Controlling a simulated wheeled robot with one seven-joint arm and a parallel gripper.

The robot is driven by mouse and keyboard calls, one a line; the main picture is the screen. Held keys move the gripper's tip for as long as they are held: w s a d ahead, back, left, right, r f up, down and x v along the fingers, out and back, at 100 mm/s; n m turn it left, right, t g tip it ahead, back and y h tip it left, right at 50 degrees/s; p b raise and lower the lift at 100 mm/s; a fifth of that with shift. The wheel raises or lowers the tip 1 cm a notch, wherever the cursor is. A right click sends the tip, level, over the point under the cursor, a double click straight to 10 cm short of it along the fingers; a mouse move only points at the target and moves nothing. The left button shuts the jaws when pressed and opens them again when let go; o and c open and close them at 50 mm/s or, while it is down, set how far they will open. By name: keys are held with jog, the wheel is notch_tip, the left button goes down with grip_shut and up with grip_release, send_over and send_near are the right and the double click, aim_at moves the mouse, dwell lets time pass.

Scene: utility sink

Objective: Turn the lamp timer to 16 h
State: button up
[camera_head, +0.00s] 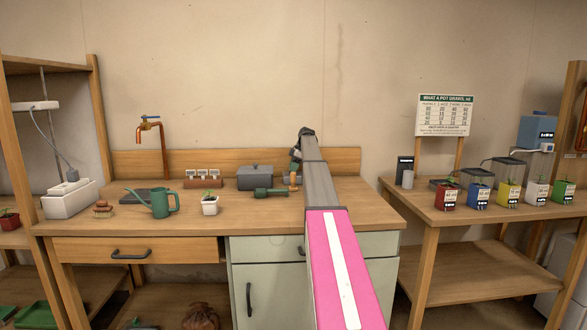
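The lamp timer cannot be told for certain at this size. A white box (70,200) stands at the left end of the bench. A plug with a grey cord (72,175) sits on top of it, and the cord leads up to a white lamp bar (37,106) on the left shelf. No dial or hour marks can be read there. My arm reaches from the bottom right over the bench toward the back wall. Its far end, by the back of the bench, is small and partly hidden behind the arm. Gripper fingers cannot be made out.
The bench holds a brush (103,209), a green watering can (162,203), a potted seedling (210,205), a grey lidded box (255,178) and a dark green object (271,193). A copper tap (150,125) rises behind. Coloured containers and a sign (444,115) stand at the right table.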

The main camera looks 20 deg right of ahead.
jog(key=c, duration=0.3)
